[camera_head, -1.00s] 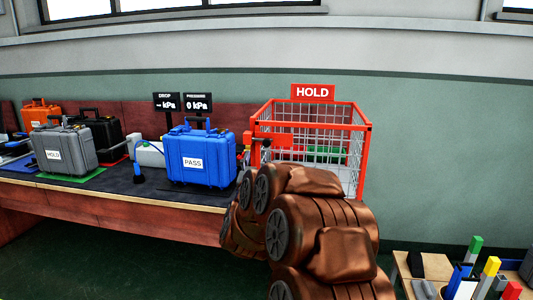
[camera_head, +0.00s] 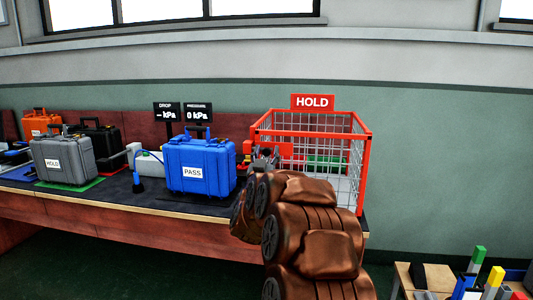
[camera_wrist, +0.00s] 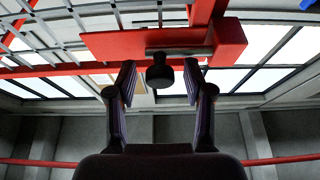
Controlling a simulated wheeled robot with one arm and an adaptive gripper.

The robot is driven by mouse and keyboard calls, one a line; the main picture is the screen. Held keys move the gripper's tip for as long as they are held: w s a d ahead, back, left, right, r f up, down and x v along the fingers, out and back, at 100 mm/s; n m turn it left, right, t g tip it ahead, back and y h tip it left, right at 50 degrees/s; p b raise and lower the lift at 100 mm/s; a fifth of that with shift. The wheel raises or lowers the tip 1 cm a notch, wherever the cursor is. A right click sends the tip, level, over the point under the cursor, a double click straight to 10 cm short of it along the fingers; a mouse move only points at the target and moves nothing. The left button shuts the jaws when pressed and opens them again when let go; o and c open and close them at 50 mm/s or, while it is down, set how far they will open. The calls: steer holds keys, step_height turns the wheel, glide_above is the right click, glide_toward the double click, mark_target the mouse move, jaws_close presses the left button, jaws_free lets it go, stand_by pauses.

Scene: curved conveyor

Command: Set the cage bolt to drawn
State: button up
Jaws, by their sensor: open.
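The red wire cage (camera_head: 362,165) stands at the right end of the bench under a HOLD sign (camera_head: 312,102). The bolt sits on the cage's left front side. In the wrist view its black knob (camera_wrist: 160,72) projects from a grey rod along a red plate (camera_wrist: 120,44). My gripper (camera_wrist: 160,88) is open, with one finger on each side of the knob and a visible gap on both sides. In the head view my gripper (camera_head: 264,158) is at the cage's left front corner, and it and my arm hide most of the bolt.
A blue case (camera_head: 205,163) marked PASS stands just left of my gripper. A grey case (camera_head: 63,157) marked HOLD and other cases are further left. Two small displays (camera_head: 182,107) stand behind the blue case. A low table (camera_head: 405,278) with coloured blocks is at the lower right.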

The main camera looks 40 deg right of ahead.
steer(key=shift+w+d+r, duration=0.1)
steer(key=shift+w+d, duration=0.05)
steer(key=shift+d, duration=0.1)
jaws_close()
stand_by(0.3)
